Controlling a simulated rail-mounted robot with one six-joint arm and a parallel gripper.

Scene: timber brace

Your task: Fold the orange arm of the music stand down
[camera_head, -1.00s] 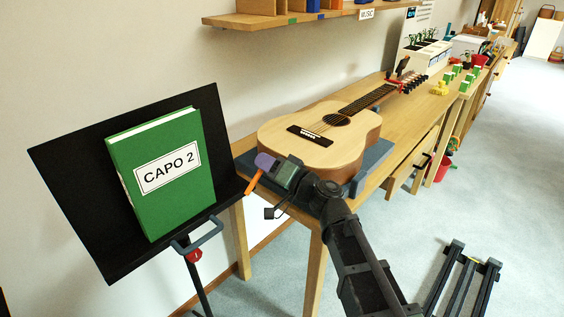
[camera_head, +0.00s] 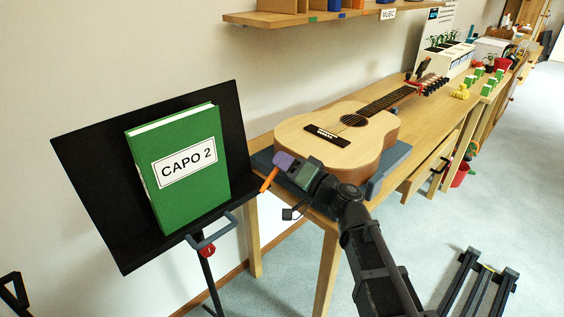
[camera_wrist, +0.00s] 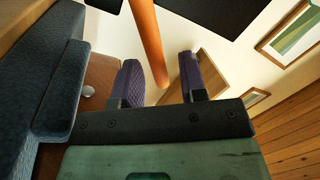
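The black music stand (camera_head: 97,175) stands at the left in the head view. Its orange arm (camera_head: 268,181) sticks out at the stand's right edge, tilted. In the wrist view the orange arm (camera_wrist: 147,42) comes down from the top and its lower end lies between my two purple fingertips. My gripper (camera_head: 280,164) is at this arm's upper end in the head view. In the wrist view my gripper (camera_wrist: 158,76) has its fingers apart, with gaps showing on both sides of the orange arm. Whether a finger touches it I cannot tell.
A green book (camera_head: 182,172) labelled CAPO 2 rests on the stand. A guitar (camera_head: 338,135) lies in a blue cradle (camera_head: 387,166) on the wooden bench (camera_head: 430,130), close beside my gripper. A blue-grey handle (camera_head: 211,236) and red knob (camera_head: 207,251) sit below the stand's plate.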

